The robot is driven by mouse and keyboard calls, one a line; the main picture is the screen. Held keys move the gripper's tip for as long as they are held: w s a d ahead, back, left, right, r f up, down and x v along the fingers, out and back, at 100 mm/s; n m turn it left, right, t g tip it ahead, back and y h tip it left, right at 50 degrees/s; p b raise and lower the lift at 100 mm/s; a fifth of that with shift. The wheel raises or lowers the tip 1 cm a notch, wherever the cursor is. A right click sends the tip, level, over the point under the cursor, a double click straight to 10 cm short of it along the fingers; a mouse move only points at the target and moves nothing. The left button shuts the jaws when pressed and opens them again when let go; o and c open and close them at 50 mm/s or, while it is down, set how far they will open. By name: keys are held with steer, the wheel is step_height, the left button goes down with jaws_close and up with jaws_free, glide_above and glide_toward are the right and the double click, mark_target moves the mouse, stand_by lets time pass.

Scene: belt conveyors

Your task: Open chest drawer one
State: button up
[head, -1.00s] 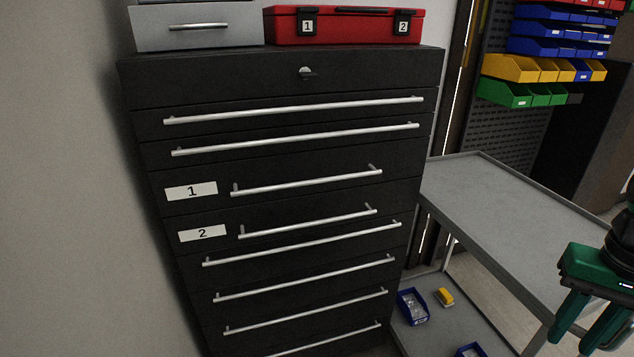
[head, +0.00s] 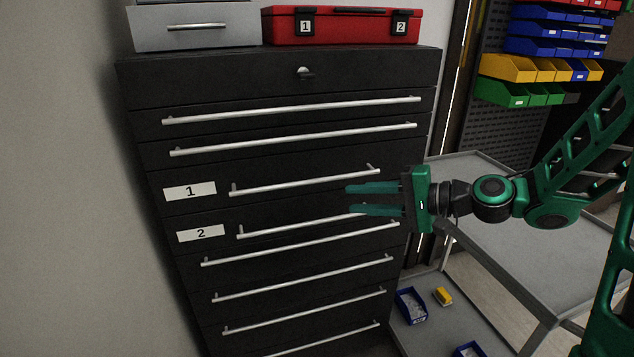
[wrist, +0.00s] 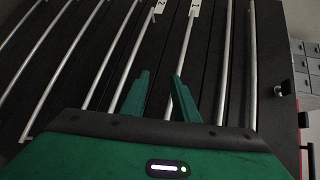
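The black chest (head: 280,73) has several drawers with long silver bar handles, and all look shut. Drawer one (head: 215,202) has a white label "1" (head: 190,191) and a shorter handle (head: 305,180); its label and handle (wrist: 185,55) also show in the wrist view. Drawer two, labelled "2" (head: 201,233), is just below, with its handle (head: 300,222) partly behind my fingers. My green gripper (head: 348,198) is open and empty. In the head view its fingers point left, near the right ends of both handles. In the wrist view, the gripper (wrist: 158,85) has drawer one's handle near one fingertip; contact cannot be told.
A red case (head: 342,28) and a grey drawer box (head: 195,30) stand on the chest. A grey cart (head: 465,165) stands close at right, behind my arm, with blue bins (head: 411,305) on its lower shelf. Coloured bins (head: 515,68) hang behind.

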mark_target(320, 181)
steer(key=shift+m+t+y, duration=0.3)
steer(key=shift+m+y, duration=0.2)
steer(key=shift+y, duration=0.2)
steer(key=r+x, duration=0.1)
steer(key=x, duration=0.6)
steer(key=w+r+x, duration=0.1)
steer(key=x, duration=0.3)
steer(key=shift+w+a+r, duration=0.15)
steer(key=shift+a+r, duration=0.1)
steer(key=shift+a, duration=0.05)
jaws_close()
